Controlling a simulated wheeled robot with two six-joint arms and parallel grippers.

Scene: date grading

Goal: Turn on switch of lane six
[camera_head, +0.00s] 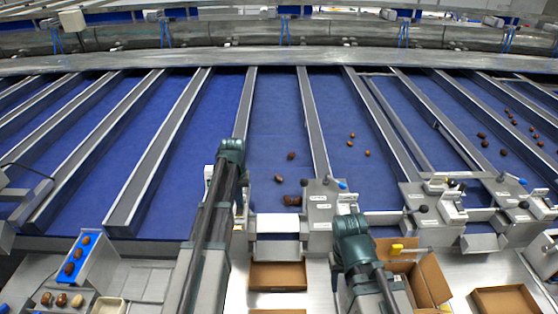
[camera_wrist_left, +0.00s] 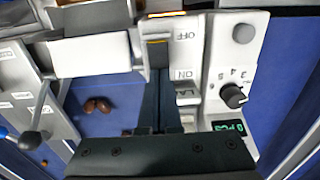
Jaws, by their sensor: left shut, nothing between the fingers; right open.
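A white control box (camera_wrist_left: 222,62) fills the right of the left wrist view. It carries OFF and ON lettering, a black numbered knob (camera_wrist_left: 233,96) and a small green display (camera_wrist_left: 229,127). My left gripper (camera_wrist_left: 157,45) is shut and empty, its dark fingers alongside the OFF and ON marks. Whether the fingertips touch the switch, and how the switch is set, I cannot tell. In the head view my left gripper (camera_head: 231,150) hides most of this box (camera_head: 209,174). My right gripper (camera_head: 350,228) is open near the front, its fingers mostly hidden. No lane number is readable.
Another control box (camera_head: 320,205) with a blue-knobbed lever stands to the right. Brown dates (camera_head: 291,201) lie on the blue lanes between metal rails. More boxes with levers (camera_head: 435,205) stand further right.

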